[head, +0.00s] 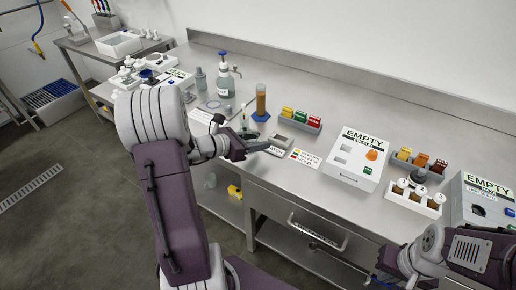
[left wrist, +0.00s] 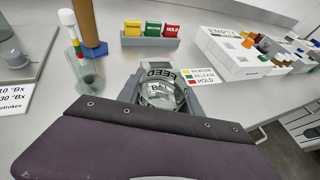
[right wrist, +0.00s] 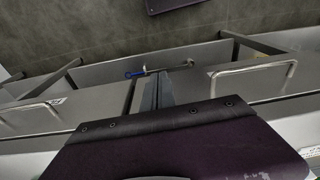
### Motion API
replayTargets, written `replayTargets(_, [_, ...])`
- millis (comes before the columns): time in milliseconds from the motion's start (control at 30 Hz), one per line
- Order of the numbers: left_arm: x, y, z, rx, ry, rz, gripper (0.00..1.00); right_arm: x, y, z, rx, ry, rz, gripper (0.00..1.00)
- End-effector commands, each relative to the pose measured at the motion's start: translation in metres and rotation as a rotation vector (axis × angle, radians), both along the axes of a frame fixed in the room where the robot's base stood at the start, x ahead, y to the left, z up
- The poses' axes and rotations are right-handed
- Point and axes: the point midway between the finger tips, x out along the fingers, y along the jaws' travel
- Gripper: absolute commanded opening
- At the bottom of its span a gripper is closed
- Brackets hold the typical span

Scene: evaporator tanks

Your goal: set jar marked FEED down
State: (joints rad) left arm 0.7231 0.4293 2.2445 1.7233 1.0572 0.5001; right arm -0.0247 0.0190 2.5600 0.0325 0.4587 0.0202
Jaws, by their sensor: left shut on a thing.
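The glass jar marked FEED (left wrist: 160,93) is between the fingers of my left gripper (left wrist: 160,100). Its dark lettering faces the camera and appears upside down; its base is hidden. In the head view my left gripper (head: 256,148) is low over the front of the steel bench, beside a small grey plate (head: 282,142); I cannot make out the jar there. Whether the jar touches the surface is not clear. My right gripper (right wrist: 146,94) is in front of the bench drawers, its fingers together and empty.
A beaker with a stick (left wrist: 85,68) and a tall amber cylinder (head: 261,102) stand close to the left gripper. Behind are yellow, green and red blocks in a rack (head: 301,120). A colour-key card (head: 305,158) and a white EMPTY box (head: 354,160) lie rightward.

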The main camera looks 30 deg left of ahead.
Motion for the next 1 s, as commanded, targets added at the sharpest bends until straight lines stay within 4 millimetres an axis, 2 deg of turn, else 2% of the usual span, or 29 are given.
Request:
replayTargets(33, [-0.001,-0.001,-0.015,-0.005,0.006,0.000,0.00,0.000,0.000,-0.007,0.000,0.000,0.000,0.00])
replayTargets(167, [0.000,-0.001,-0.033,-0.004,0.004,0.000,0.00,0.000,0.000,-0.011,0.000,0.000,0.000,0.00])
replayTargets(567, [0.000,-0.001,-0.039,-0.001,0.001,-0.001,0.00,0.000,0.000,-0.015,0.000,0.000,0.000,0.00])
replayTargets(600, [0.000,-0.001,-0.038,-0.001,0.003,0.000,0.50,0.000,0.000,-0.014,0.000,0.000,0.000,0.00])
replayTargets(667, [0.000,-0.001,-0.038,-0.001,0.003,0.000,0.64,0.000,0.000,-0.013,0.000,0.000,0.000,0.00])
replayTargets(1000, [0.000,-0.001,-0.034,-0.001,0.003,0.000,0.64,0.000,0.000,-0.010,0.000,0.000,0.000,0.00])
